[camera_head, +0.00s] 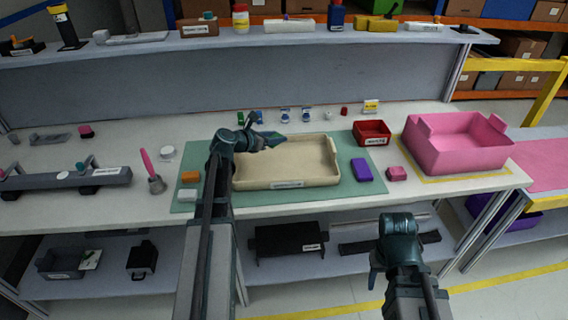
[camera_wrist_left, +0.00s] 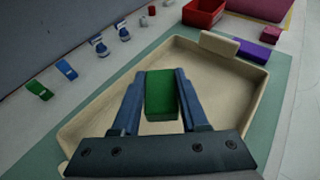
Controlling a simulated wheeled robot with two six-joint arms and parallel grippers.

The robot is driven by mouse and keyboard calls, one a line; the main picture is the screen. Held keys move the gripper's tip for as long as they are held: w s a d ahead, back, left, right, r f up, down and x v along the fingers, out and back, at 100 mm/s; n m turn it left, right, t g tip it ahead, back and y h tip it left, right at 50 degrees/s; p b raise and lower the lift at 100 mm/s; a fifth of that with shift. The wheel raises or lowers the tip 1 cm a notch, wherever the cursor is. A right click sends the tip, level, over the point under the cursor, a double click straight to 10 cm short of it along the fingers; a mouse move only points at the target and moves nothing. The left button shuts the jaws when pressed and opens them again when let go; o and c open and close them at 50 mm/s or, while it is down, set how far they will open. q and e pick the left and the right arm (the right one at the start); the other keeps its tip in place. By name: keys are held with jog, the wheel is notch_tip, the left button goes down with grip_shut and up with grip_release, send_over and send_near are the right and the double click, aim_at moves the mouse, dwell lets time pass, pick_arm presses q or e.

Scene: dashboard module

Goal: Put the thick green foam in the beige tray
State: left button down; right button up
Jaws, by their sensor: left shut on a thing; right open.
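The beige tray (camera_head: 305,162) lies on a green mat in the middle of the table. It also shows in the left wrist view (camera_wrist_left: 226,92). My left gripper (camera_head: 272,138) is over the back left part of the tray. In the left wrist view its fingers (camera_wrist_left: 161,92) are shut on the thick green foam (camera_wrist_left: 161,100), a green block seen against the tray floor. The gap between foam and floor is hard to judge. In the head view the fingers mostly hide the foam. My right gripper (camera_head: 398,222) is open and empty, low in front of the table.
A purple block (camera_head: 361,170) and a red bin (camera_head: 371,132) are right of the tray. A large pink bin (camera_head: 455,143) is further right. Orange (camera_head: 190,177) and white (camera_head: 187,194) blocks lie left.

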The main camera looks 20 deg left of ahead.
aim_at(271, 163)
pick_arm(q)
jog(key=shift+n+y, duration=0.3)
jog(key=f+b, duration=0.3)
jog(key=a+f+b, duration=0.1)
jog(key=f+b, duration=0.2)
jog(key=a+f+b, duration=0.1)
jog(key=f+b, duration=0.2)
jog(key=b, duration=0.1)
jog(key=shift+f, duration=0.4)
jog(key=shift+f, duration=0.1)
jog(key=shift+f, duration=0.15)
jog(key=shift+c, duration=2.2)
grip_release()
